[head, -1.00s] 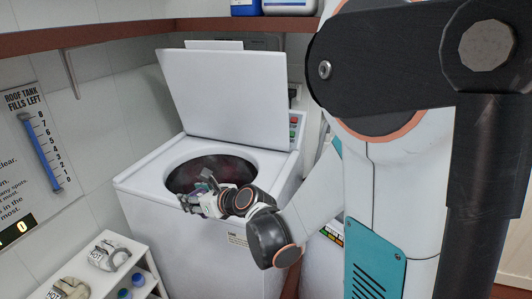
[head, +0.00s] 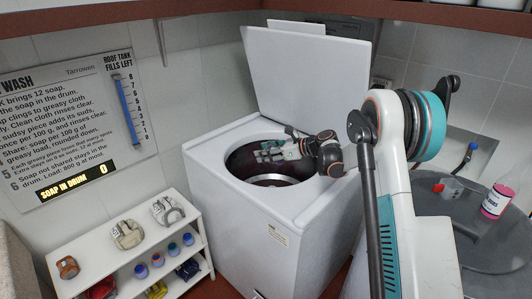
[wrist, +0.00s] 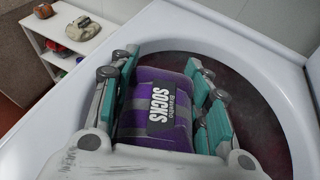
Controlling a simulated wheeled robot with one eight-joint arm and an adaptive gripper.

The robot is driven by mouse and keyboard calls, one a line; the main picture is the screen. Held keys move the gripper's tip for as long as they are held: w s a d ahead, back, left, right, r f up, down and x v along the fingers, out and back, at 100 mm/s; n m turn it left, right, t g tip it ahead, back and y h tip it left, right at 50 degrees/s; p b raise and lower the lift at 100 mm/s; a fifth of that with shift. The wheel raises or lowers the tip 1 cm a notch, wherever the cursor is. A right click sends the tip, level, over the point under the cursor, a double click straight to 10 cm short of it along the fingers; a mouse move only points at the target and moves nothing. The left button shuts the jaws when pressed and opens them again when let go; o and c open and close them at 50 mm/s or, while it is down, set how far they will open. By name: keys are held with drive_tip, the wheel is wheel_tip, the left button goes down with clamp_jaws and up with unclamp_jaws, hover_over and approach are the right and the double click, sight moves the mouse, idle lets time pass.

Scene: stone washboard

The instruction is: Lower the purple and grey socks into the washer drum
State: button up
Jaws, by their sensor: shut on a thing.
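The purple and grey socks (wrist: 153,108), a rolled bundle with a black "SOCKS" label, fill the space between the fingers of my gripper (wrist: 160,95) in the wrist view. My gripper is shut on them, with teal pads on both sides. In the head view my gripper (head: 275,152) is over the round opening of the white washer (head: 222,150), near its rim. The socks are hard to make out there. The washer's lid (head: 308,80) stands open. The dark reddish drum (wrist: 262,110) shows beyond my fingers in the wrist view.
A wall board (head: 75,130) reads soap in drum 0. A grey surface with a pink container (head: 496,201) is at the right.

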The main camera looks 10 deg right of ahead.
wheel_tip(320, 180, down, 10)
drive_tip(key=b, duration=0.4)
drive_tip(key=shift+w+f+b, duration=0.2)
drive_tip(key=shift+w+b, duration=0.1)
drive_tip(key=o, duration=1.1)
